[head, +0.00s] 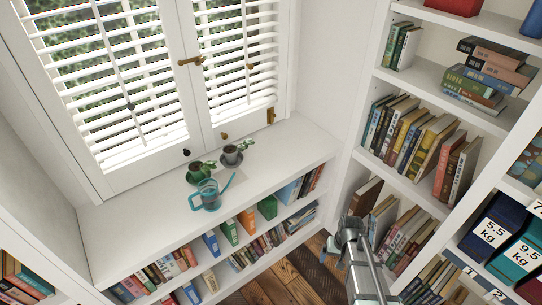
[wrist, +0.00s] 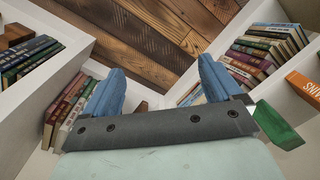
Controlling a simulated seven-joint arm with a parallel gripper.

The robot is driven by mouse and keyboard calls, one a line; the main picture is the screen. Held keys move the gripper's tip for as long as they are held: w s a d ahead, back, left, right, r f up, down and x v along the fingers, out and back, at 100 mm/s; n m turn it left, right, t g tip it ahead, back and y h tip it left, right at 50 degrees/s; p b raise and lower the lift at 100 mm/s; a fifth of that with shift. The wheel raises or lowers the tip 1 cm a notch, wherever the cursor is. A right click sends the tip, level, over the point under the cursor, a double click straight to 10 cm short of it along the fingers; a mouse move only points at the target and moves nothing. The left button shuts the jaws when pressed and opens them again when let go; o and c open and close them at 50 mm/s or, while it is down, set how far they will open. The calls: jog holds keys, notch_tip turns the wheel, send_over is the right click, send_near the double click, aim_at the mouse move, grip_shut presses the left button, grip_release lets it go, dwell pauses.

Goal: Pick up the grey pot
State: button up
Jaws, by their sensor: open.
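The grey pot (head: 231,154) stands upright on the white window ledge, with a small plant in it and a dark saucer under it. A green pot (head: 196,174) with a plant stands close to its left and nearer the front. My gripper (head: 342,240) is in front of the ledge, to the right of and well apart from the grey pot. In the wrist view its two blue fingers (wrist: 162,72) are spread with nothing between them, over the plank floor. The grey pot does not show in the wrist view.
A teal watering can (head: 208,196) stands on the ledge (head: 135,225) in front of the pots, its spout pointing right. Shuttered windows rise behind. A tall bookcase (head: 425,80) stands on the right. The ledge's right end is clear.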

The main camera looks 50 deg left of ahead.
jog(key=s+a+r+n+y, duration=0.1)
jog(key=a+r, duration=0.6)
jog(key=a, duration=0.5)
jog(key=s+a+r+n+y, duration=0.1)
jog(key=a+r+n, duration=0.1)
jog(key=a+r, duration=0.6)
jog(key=s+a+r+n+y, duration=0.1)
jog(key=a+r, duration=0.6)
jog(key=a, duration=0.9)
jog(key=shift+s+a+r+n+y, duration=0.15)
jog(key=shift+s+a+n+y, duration=0.15)
jog(key=shift+s+n, duration=0.2)
jog(key=w+a+r+n+g, duration=0.1)
jog(key=a+r+n, duration=0.2)
jog(key=a+r, duration=0.45)
jog(key=n+g, duration=0.3)
jog(key=n, duration=0.7)
send_near(230, 150)
jog(key=s+f, duration=0.2)
jog(key=shift+s+a+f+y, duration=0.1)
jog(key=shift+a+f+y, duration=0.15)
jog(key=shift+f+y, duration=0.15)
jog(key=shift+x, duration=2.95)
jog(key=shift+d+f, duration=0.15)
jog(key=shift+d, duration=0.05)
